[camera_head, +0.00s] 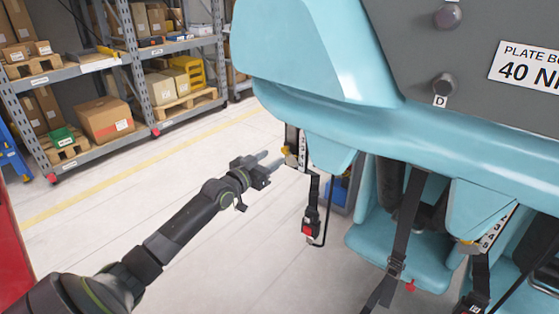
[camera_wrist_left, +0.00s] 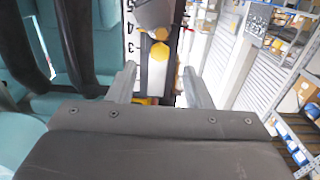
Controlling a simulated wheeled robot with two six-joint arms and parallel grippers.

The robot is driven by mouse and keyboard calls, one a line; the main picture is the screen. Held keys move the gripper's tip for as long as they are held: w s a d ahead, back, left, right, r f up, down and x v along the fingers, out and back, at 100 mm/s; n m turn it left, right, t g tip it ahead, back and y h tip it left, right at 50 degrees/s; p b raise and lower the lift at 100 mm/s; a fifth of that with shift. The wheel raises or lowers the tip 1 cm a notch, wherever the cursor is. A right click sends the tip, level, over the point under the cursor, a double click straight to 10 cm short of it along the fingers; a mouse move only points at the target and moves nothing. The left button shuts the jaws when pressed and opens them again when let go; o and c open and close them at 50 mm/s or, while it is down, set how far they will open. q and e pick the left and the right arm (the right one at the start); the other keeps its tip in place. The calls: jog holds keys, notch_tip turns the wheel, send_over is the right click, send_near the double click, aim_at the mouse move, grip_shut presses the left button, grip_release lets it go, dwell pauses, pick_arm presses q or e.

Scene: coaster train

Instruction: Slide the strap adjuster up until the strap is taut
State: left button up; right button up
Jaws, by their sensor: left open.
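My left gripper (camera_head: 276,163) is open and empty, its fingers pointing at a numbered scale plate (camera_head: 302,150) with a yellow knob (camera_head: 287,150) under the teal shell. In the left wrist view, the open fingers (camera_wrist_left: 158,78) stand on either side of the line to the yellow knob (camera_wrist_left: 158,51); contact is not visible. A dark strap (camera_head: 314,190) hangs below the plate and ends in a buckle with a red button (camera_head: 308,229). A second dark strap (camera_head: 410,205) carries a black buckle or adjuster (camera_head: 395,265). I cannot tell how taut either strap is.
Another scale plate (camera_head: 494,229) with a yellow knob (camera_head: 468,243) is at the right, near a teal seat (camera_head: 375,240). Shelves (camera_head: 140,70) with boxes stand at the back left. Floor (camera_head: 120,200) between is clear.

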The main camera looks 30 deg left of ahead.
aim_at(283, 151)
pick_arm(q)
jog(key=shift+w+d+b, duration=0.15)
jog(key=shift+w+b, duration=0.2)
jog(key=shift+w, duration=0.9)
jog(key=shift+w+d+b, duration=0.1)
jog(key=shift+w+b, duration=0.2)
jog(key=shift+w, duration=0.9)
pick_arm(e)
jog(key=shift+w+f, duration=0.45)
jog(key=shift+f, duration=0.05)
pick_arm(q)
grip_shut()
notch_tip(283, 151, up, 3)
jog(key=shift+r+p, duration=0.2)
jog(key=shift+p, duration=1.05)
jog(key=shift+f, duration=0.1)
pick_arm(e)
jog(key=shift+s+a+r, duration=0.15)
jog(key=shift+s+r, duration=0.45)
jog(key=shift+s, duration=0.1)
pick_arm(q)
grip_release()
